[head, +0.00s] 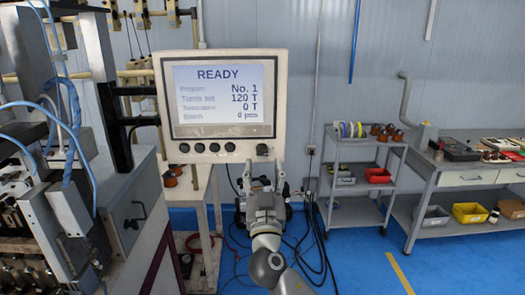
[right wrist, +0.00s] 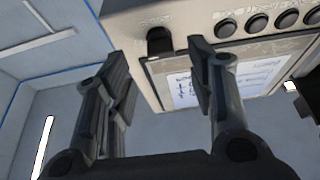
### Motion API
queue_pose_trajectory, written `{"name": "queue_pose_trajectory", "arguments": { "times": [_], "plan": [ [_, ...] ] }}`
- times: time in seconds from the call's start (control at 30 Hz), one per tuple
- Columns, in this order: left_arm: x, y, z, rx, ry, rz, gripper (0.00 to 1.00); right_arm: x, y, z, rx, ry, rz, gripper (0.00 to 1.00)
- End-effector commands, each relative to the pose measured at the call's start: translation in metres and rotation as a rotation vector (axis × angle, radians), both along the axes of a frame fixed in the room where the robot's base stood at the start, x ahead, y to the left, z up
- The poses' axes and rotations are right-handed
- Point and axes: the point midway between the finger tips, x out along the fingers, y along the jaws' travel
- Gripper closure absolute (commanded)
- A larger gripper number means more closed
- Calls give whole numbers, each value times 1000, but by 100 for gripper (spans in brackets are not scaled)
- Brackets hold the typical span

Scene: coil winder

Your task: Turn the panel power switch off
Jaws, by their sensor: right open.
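The control panel (head: 220,140) is a beige box with a lit screen (head: 220,93) that reads READY, No. 1. The panel power switch (head: 262,150) is the dark knob at the right end of the row under the screen. In the right wrist view the power switch (right wrist: 160,41) shows as a dark knob beyond and between my fingers. My right gripper (head: 264,172) is open and empty just below the switch, pointing up at it. The gap to the knob is hard to judge, and I see no clear contact. My left gripper is not in view.
Several round buttons (head: 200,148) sit left of the switch. The coil winder (head: 125,215) stands at the left. A grey cart (head: 352,185) and a workbench (head: 475,177) stand at the right. Cables lie on the blue floor.

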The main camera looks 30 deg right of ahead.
Motion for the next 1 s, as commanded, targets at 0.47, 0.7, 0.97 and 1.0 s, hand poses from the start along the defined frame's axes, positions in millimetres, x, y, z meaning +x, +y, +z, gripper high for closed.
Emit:
{"name": "queue_pose_trajectory", "arguments": {
  "times": [0.47,0.7,0.97,1.0],
  "plan": [
    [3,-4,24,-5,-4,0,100,37,-22,17,0,2,2,50],
    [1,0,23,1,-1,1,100,37,-22,16,0,2,2,54],
    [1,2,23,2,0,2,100,36,-22,16,1,3,2,87],
    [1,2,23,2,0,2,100,36,-22,16,1,3,2,92]
  ]
}}
